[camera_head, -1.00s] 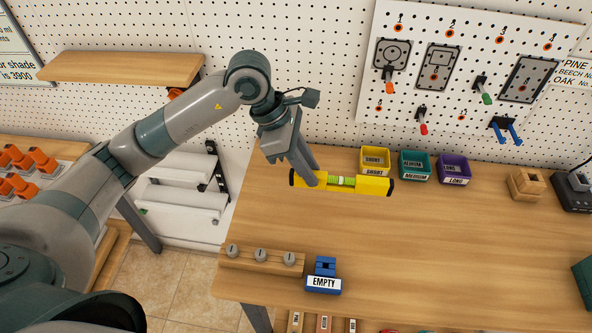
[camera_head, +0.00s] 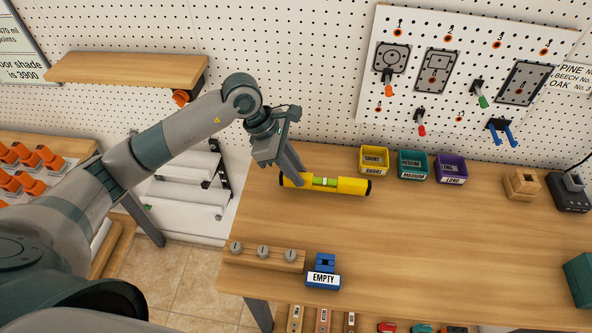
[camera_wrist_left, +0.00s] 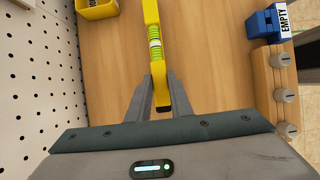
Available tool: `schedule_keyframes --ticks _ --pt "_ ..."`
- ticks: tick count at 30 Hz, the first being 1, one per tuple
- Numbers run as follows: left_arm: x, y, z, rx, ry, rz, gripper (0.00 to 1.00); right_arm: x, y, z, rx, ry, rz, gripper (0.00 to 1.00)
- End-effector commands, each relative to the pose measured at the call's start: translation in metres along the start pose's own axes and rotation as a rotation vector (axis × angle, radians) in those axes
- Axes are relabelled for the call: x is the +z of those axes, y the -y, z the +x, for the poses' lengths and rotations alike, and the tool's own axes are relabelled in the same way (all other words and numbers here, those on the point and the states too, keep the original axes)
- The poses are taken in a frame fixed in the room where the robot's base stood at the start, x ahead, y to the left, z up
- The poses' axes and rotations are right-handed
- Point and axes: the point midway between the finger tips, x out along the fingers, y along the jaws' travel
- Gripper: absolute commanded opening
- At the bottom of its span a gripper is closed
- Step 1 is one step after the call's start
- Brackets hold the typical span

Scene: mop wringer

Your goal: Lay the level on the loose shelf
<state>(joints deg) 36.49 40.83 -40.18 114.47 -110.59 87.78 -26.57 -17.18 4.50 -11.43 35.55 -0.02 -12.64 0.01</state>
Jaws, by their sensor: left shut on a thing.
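The yellow level (camera_head: 345,186), with a green vial, is held by my left gripper (camera_head: 298,180) near its left end, over the left part of the workbench. In the left wrist view the level (camera_wrist_left: 152,18) runs away from between the fingers (camera_wrist_left: 160,92), which are shut on it. I cannot tell exactly how high it is above the bench. A wooden shelf board (camera_head: 125,68) is on the pegboard at the upper left, with an orange part under its right end; it looks like the loose shelf. My right gripper is not in view.
Yellow (camera_head: 374,160), teal (camera_head: 413,164) and purple (camera_head: 450,168) bins stand along the bench's back. A wooden strip with grey knobs (camera_head: 262,253) and a blue EMPTY holder (camera_head: 323,272) are at the front left. The bench middle (camera_head: 430,230) is clear.

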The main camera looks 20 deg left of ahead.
Motion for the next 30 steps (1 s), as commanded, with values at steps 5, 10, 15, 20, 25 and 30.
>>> schedule_keyframes --ticks 5,10,15,20,25,30 --pt "-0.005 0.0 0.011 0.0 0.001 0.0 0.0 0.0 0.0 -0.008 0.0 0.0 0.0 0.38" --pt "-0.006 0.0 0.012 0.001 0.0 0.001 0.0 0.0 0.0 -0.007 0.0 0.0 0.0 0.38" --pt "-0.007 0.0 0.014 0.001 0.0 0.001 0.0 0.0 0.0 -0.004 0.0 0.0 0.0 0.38" --pt "-0.007 0.0 0.014 0.001 -0.001 0.001 0.38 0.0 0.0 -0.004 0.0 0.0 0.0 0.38" --pt "-0.007 0.0 0.014 0.001 -0.001 0.0 0.38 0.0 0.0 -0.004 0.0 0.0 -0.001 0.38" --pt "-0.007 0.0 0.013 0.001 -0.001 0.0 0.38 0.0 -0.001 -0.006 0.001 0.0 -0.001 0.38"
